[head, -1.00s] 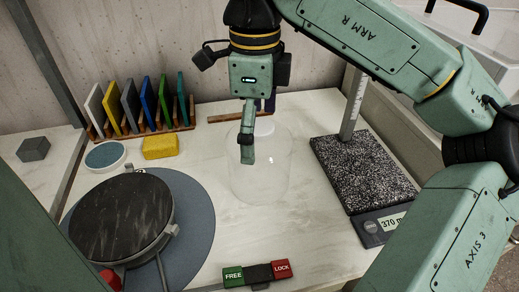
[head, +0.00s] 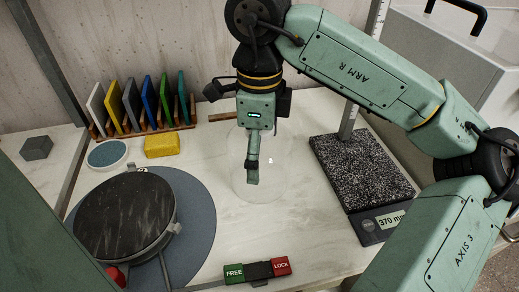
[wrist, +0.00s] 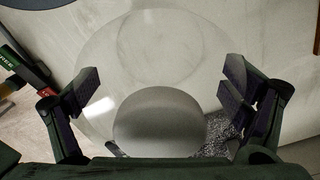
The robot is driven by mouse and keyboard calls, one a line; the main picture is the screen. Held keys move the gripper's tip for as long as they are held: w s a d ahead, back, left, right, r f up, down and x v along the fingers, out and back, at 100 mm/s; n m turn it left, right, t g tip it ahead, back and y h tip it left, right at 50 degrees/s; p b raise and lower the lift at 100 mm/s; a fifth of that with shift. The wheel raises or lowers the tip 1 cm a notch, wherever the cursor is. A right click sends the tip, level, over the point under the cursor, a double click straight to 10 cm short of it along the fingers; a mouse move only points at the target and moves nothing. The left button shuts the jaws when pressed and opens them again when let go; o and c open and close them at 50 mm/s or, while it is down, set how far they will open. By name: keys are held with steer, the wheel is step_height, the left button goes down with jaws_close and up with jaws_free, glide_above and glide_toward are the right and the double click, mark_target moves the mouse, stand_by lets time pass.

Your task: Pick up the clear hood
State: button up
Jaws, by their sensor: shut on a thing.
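The clear hood (head: 273,183) is a see-through, upright round cover standing on the pale worktop, in the middle of the head view. Its faint outline makes its base hard to see. My gripper (head: 252,172) is over it, pointing down, with one finger showing against its side. My gripper is shut on the hood.
A turntable with a dark disc (head: 125,215) stands left. A speckled block with a height gauge (head: 362,172) stands right. The FREE/LOCK switch (head: 258,271) lies in front. A rack of coloured tiles (head: 148,108), a yellow sponge (head: 161,147) and a round dish (head: 107,154) are behind left.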

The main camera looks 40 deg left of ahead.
steer(key=c, duration=0.3)
step_height(320, 180, up, 10)
steer(key=shift+f+b, duration=0.15)
steer(key=shift+b, duration=0.2)
steer(key=shift+r, duration=0.2)
